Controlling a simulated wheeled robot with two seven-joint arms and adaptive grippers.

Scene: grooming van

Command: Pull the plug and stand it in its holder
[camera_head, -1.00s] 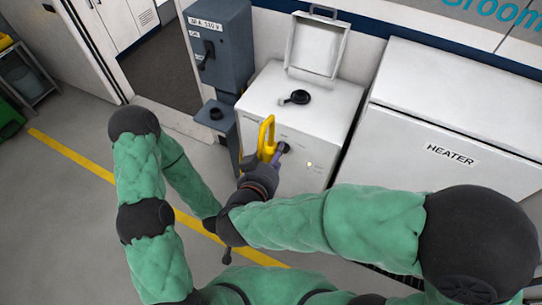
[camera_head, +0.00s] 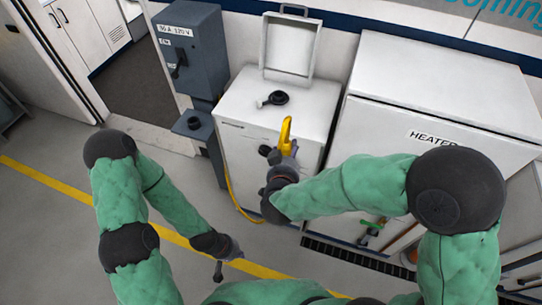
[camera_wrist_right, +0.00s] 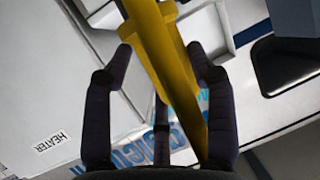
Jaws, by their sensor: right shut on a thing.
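The yellow plug (camera_head: 286,133) is in my right gripper (camera_head: 284,155), in front of the white cabinet (camera_head: 232,112). A dark round socket (camera_head: 265,150) on the cabinet's front shows just left of the plug, apart from it. In the right wrist view the plug (camera_wrist_right: 150,25) runs between the fingers of the right gripper (camera_wrist_right: 163,60), which is shut on it. A dark cup on a grey bracket (camera_head: 193,123), seemingly the holder, sits left of the cabinet below the grey switch box. My left gripper (camera_head: 232,250) is low over the floor; its jaws are too small to read.
A yellow cable (camera_head: 233,195) hangs down the cabinet's left side to the floor. The cabinet's lid (camera_head: 290,47) stands raised, with a black round part (camera_head: 278,97) on top. A white heater box (camera_head: 440,100) stands to the right. The floor in front is mostly clear.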

